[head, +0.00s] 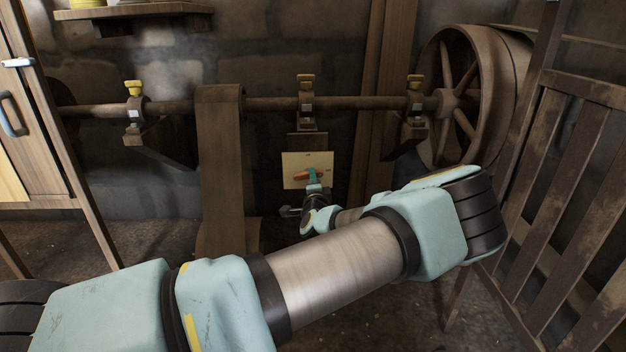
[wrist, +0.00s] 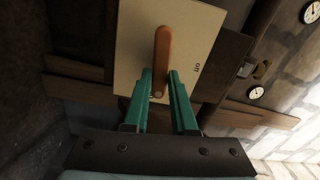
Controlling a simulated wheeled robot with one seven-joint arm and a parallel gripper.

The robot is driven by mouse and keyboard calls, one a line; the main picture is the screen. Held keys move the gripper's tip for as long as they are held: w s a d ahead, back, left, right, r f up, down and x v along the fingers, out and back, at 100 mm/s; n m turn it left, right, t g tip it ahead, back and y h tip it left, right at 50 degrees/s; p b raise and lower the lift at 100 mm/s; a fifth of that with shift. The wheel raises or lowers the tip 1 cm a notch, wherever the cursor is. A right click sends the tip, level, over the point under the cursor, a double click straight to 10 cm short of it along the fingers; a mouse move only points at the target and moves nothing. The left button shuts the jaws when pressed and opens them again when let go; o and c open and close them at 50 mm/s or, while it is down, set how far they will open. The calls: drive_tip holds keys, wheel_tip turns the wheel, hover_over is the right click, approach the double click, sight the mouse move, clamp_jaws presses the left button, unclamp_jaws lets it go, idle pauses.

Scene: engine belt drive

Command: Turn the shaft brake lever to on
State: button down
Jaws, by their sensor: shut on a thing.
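The shaft brake lever (head: 302,175) is a short orange-brown handle on a pale plate (head: 293,160) below the middle shaft bearing. In the head view it points left.
The horizontal shaft (head: 270,104) runs above the plate to a large spoked wheel (head: 455,95) at right. A broad belt (head: 220,170) hangs left of the plate. A slatted wooden guard (head: 560,190) stands at right, and a wooden cabinet (head: 35,120) at left.

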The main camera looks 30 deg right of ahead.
drive_tip(key=shift+f+m, duration=0.15)
drive_tip(key=shift+m, duration=0.65)
drive_tip(key=c, duration=0.7)
unclamp_jaws()
drive_tip(key=shift+s, duration=0.1)
drive_tip(key=p+v, duration=0.2)
drive_tip(key=v, duration=0.8)
drive_tip(key=shift+s+a, duration=0.2)
drive_tip(key=shift+s, duration=0.1)
